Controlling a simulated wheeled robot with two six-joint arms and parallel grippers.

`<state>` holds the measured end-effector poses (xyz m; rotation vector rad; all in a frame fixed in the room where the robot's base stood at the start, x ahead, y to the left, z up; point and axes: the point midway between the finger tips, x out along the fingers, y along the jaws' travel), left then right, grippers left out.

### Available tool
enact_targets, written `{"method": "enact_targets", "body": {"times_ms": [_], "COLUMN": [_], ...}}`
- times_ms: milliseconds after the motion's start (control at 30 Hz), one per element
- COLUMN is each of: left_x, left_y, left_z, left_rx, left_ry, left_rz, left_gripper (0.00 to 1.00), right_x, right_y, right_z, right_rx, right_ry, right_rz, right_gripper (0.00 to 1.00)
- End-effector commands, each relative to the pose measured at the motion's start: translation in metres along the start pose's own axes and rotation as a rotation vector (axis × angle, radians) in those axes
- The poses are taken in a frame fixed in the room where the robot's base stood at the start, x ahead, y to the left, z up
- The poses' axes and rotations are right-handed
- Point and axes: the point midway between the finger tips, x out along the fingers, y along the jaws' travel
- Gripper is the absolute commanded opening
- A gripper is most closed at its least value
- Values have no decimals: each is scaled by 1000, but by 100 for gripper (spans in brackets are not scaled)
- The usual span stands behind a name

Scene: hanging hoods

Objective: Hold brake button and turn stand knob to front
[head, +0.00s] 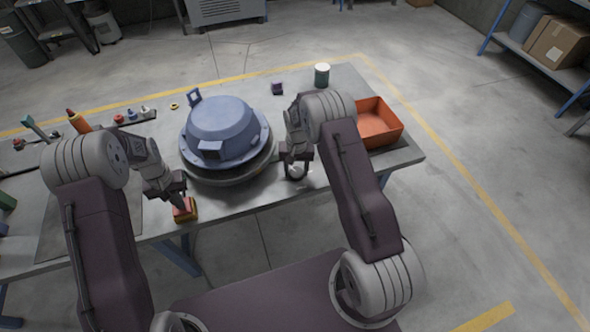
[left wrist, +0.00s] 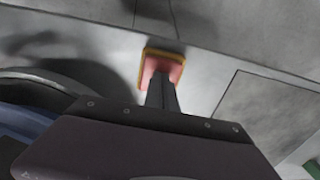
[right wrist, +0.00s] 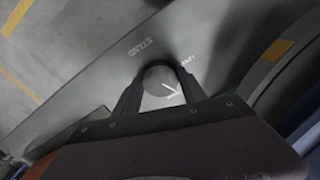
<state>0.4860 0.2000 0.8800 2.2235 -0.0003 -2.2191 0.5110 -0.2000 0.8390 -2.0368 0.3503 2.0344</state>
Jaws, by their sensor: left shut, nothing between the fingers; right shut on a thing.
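The brake button (head: 184,213) is a red block with a yellow base at the table's front edge. My left gripper (head: 181,201) is shut, its fingertips on or just over the red top (left wrist: 165,66); I cannot tell if it is pressed down. The stand knob (head: 297,173) is a round grey knob right of the round stand (head: 228,178). My right gripper (head: 296,165) is shut around it. In the right wrist view the knob (right wrist: 160,83) sits between both fingers, with a white arrow mark at its lower right and the label STAND beside it.
A blue hood (head: 222,120) rests on the stand between my arms. An orange bin (head: 378,122) stands at the right, a green can (head: 322,75) and a small purple box (head: 277,88) behind. Bottles and small parts lie at the left.

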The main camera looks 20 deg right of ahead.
Motion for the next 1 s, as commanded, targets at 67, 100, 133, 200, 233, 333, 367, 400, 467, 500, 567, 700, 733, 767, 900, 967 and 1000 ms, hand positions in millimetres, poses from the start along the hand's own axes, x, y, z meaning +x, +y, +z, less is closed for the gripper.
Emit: {"method": "enact_targets", "body": {"times_ms": [67,100,133,200,233,333,367,400,467,500,567,700,733,767,900,967,1000], "left_x": [1,1,1,1,1,1,1,1,1,1,1,1,1,1,1,1,1], "left_y": [0,0,0,0,0,0,0,0,-1,-1,-1,-1,-1,-1,-1,-1,-1], "left_z": [0,0,0,0,0,0,0,0,0,0,0,0,0,0,0,0,0], "left_rx": [0,0,0,0,0,0,0,0,0,0,0,0,0,0,0,0,0], "left_ry": [1,1,1,1,1,1,1,1,1,1,1,0,0,0,0,0,0], "left_rz": [0,0,0,0,0,-1,-1,-1,-1,-1,-1,-1,-1,-1,-1,-1,-1], "left_gripper": [0,0,0,0,0,0,0,0,0,0,0,0,0,0,0,0,0], "right_x": [1,1,1,1,1,1,1,1,1,1,1,1,1,1,1,1,1], "right_y": [1,1,1,1,1,1,1,1,1,1,1,2,2,2,2,2,2], "right_z": [0,0,0,0,0,0,0,0,0,0,0,0,0,0,0,0,0], "right_rx": [64,98,123,179,201,268,285,308,338,357,379,419,424,428,442,445,445], "right_ry": [-1,-1,-1,0,0,0,0,0,0,0,0,0,0,1,1,1,1], "right_rz": [1,1,1,1,1,1,1,2,2,2,2,2,2,2,3,3,3], "right_gripper": [9,9,9,9,9,9,9,9,9,9,9,9,9,9,9,9,9]}}
